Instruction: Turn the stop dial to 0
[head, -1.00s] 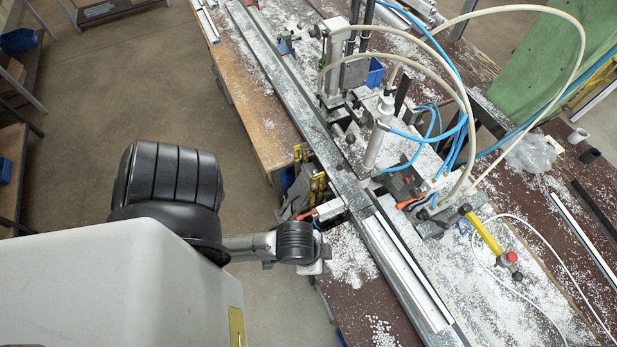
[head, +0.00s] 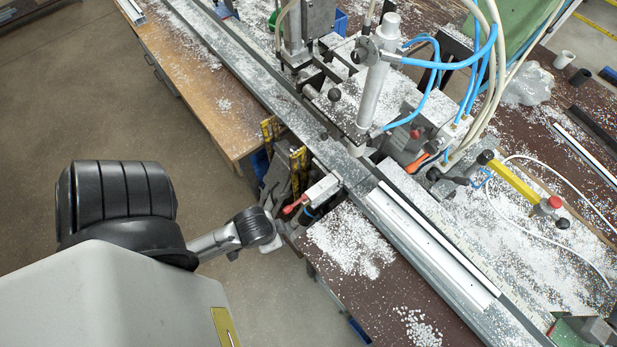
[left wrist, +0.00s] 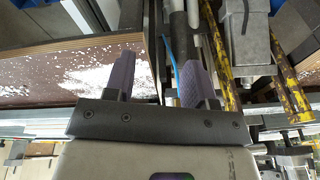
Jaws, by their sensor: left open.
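No dial with readable marks shows in the frames. A small dark round disc (head: 365,48) sits beside the upright grey cylinder of the clamp machine; I cannot tell whether it is the stop dial. My left arm comes in from the left of the head view, its wrist at the bench's front edge, near a red-handled lever (head: 295,205). My left gripper's fingers are hard to make out there. In the left wrist view, my left gripper (left wrist: 160,82) is open, its two purple fingers apart. A dark rod and blue hose show behind the gap; nothing is visibly held. My right gripper is not in view.
A long metal rail with a white profile (head: 430,240) runs diagonally along the bench. Yellow clamps (head: 270,135) hang at the front edge, and also show in the left wrist view (left wrist: 285,75). Hoses arch over the machine. White chips litter the bench. Open floor lies left.

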